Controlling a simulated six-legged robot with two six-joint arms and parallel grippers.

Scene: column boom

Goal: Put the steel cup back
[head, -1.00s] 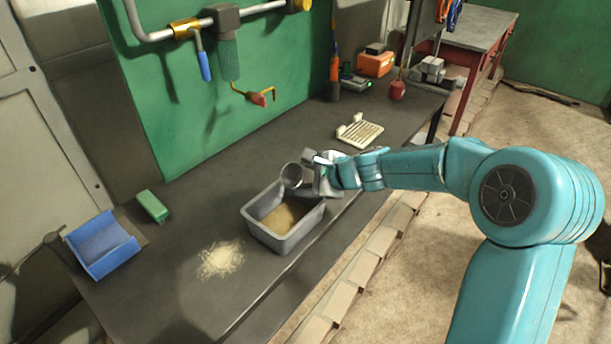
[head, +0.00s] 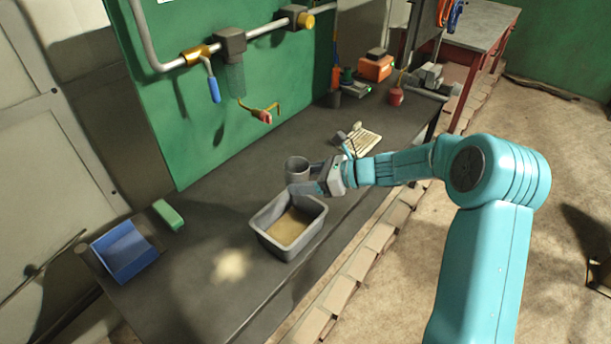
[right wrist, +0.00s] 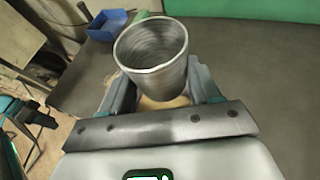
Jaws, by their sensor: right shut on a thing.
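The steel cup (head: 297,169) is a grey metal tumbler, held upright or nearly so above the far edge of the grey bin. My right gripper (head: 308,186) is shut on it, coming in from the right. In the right wrist view the cup (right wrist: 152,52) stands between the two fingers (right wrist: 160,92), its open rim toward the camera; its inside looks empty. The grey bin (head: 266,240) holds tan sand-like material and stands on the dark bench (head: 190,275). My left gripper is not in view.
A pale heap of grains (head: 230,265) lies left of the bin. A blue tray (head: 124,252) and a green block (head: 168,214) are farther left. A cream slatted rack (head: 362,142) lies beyond my gripper. A pipe with valves (head: 165,62) runs along the green wall.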

